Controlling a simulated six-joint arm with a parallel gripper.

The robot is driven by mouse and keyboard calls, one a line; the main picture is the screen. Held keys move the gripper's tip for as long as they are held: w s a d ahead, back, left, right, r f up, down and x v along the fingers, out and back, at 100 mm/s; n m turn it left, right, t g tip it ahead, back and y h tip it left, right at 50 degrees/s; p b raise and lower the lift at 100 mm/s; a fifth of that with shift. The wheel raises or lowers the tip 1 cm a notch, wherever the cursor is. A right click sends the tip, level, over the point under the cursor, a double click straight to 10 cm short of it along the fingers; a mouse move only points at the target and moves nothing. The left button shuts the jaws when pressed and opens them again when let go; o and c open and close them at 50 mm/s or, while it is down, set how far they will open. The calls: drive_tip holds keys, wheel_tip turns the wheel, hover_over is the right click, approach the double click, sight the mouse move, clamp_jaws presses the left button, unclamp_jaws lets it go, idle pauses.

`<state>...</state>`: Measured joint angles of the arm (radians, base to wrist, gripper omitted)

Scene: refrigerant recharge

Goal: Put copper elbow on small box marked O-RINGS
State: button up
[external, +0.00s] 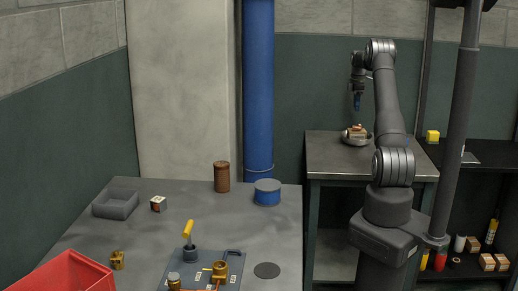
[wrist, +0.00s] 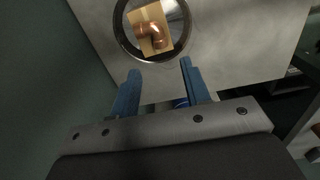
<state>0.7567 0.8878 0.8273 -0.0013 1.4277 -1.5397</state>
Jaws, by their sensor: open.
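The copper elbow (wrist: 151,35) lies on a tan block or card (wrist: 161,13) inside a round metal-rimmed dish (wrist: 123,40) in the wrist view. In the external view the elbow (external: 357,128) and dish (external: 354,141) are on the grey side table. My gripper (external: 357,106) hangs above them, pointing down. In the wrist view its blue fingers (wrist: 160,70) are apart with nothing between them, and the elbow lies beyond the tips. A small white box with red and dark marks (external: 158,204) sits on the left bench; its lettering is unreadable, so I cannot confirm O-RINGS.
The left bench (external: 140,240) holds a grey tray (external: 116,204), a brown cylinder (external: 221,176), a blue tin (external: 267,192), a fixture with a yellow handle (external: 188,230) and a red bin (external: 75,275). A blue pipe (external: 258,80) rises behind. A dark shelf (external: 475,150) stands at right.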

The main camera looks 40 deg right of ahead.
sight(357, 128)
wheel_tip(357, 128, up, 2)
drive_tip(key=shift+r, duration=0.2)
wheel_tip(357, 128, down, 12)
drive_tip(key=shift+f, duration=0.15)
drive_tip(key=shift+r, duration=1.8)
